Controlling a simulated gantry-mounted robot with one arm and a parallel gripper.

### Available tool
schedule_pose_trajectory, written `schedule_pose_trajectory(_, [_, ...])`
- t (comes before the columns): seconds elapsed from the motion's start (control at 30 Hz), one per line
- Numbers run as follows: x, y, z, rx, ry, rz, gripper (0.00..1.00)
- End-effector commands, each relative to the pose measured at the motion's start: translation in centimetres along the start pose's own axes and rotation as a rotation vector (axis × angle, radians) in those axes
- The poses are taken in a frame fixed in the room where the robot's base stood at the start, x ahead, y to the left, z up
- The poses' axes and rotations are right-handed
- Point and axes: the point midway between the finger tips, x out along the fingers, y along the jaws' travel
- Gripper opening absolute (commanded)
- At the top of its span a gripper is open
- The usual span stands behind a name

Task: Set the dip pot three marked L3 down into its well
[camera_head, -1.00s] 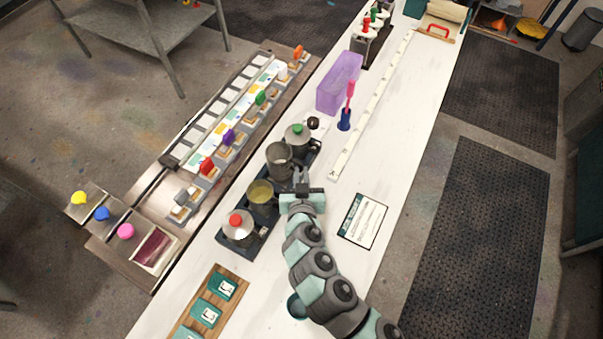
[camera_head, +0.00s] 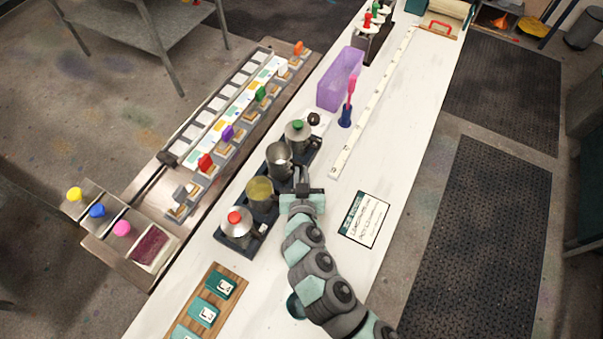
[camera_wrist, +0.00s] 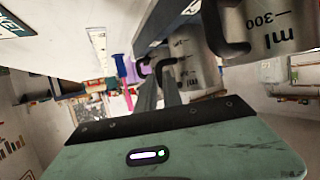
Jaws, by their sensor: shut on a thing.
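A dark tray (camera_head: 257,241) on the bench holds a row of metal pots. From the near end these are a red-knobbed lidded pot (camera_head: 236,222), an open pot with yellowish contents (camera_head: 261,198), an open grey pot (camera_head: 279,161) and a green-knobbed lidded pot (camera_head: 298,134). My gripper (camera_head: 302,174) is at the right side of the row and appears shut on the open grey pot's dark handle (camera_wrist: 150,67). The grey pot (camera_wrist: 185,60) looks upright, in or just above its place; its base is hidden. No L3 mark is readable. The 300 ml pot (camera_wrist: 268,35) is close by.
A purple bin (camera_head: 340,80), a blue holder with a pink tool (camera_head: 345,116) and a long white strip (camera_head: 375,97) lie beyond. A printed card (camera_head: 364,219) lies right of my arm. A wooden board (camera_head: 217,307) with teal cards is at the near end.

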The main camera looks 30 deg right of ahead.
Motion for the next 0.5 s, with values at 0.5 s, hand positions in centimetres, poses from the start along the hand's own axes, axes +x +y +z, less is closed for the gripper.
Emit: schedule_pose_trajectory(0.5, [0.8, 0.0, 2.0, 0.001, 0.002, 0.0, 0.0])
